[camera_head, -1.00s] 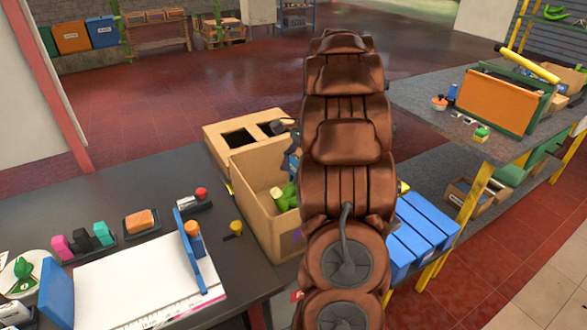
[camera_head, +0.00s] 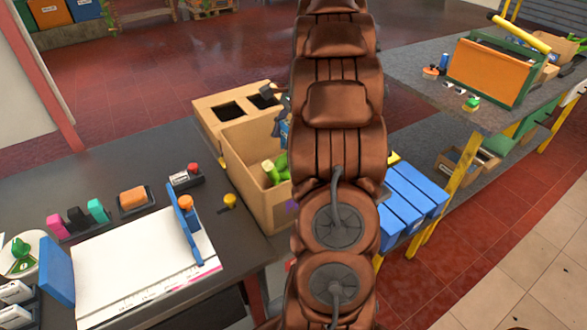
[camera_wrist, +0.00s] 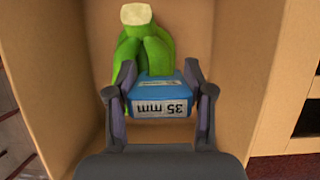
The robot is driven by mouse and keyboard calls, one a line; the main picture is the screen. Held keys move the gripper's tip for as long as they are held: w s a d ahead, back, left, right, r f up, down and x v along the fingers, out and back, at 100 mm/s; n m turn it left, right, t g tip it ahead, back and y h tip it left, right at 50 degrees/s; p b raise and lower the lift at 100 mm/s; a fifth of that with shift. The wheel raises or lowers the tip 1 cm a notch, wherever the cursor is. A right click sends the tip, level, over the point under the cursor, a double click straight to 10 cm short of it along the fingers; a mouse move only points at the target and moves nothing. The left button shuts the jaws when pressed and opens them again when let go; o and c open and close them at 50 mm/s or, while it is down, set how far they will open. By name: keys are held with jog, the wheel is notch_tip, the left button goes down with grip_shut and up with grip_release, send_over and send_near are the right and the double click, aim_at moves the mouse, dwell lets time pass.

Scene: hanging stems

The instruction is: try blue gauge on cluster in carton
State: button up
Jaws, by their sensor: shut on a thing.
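In the wrist view my gripper (camera_wrist: 158,105) is shut on the blue gauge (camera_wrist: 158,90), one finger on each side. The gauge bears a white label reading "35 mm", upside down in this view. The green cluster (camera_wrist: 145,48), with a pale cut stem end, is right beyond the gauge and partly covered by it. I cannot tell whether the gauge fits around it or only touches it. Both are inside the carton (camera_wrist: 245,70). In the head view the carton (camera_head: 258,197) stands by the dark table, with the cluster (camera_head: 273,172) partly showing; my arm hides the gripper.
The dark table (camera_head: 100,160) holds a white sheet board (camera_head: 140,275) with blue end pieces, and colored blocks (camera_head: 80,217). A box with two dark openings (camera_head: 235,105) stands behind the carton. Blue bins (camera_head: 412,205) are right of my arm. Carton walls surround the gripper closely.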

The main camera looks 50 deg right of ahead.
notch_tip(320, 180, up, 6)
jog(key=p, duration=0.3)
jog(key=shift+r+p, duration=0.25)
jog(key=shift+p, duration=0.05)
dwell(0.5)
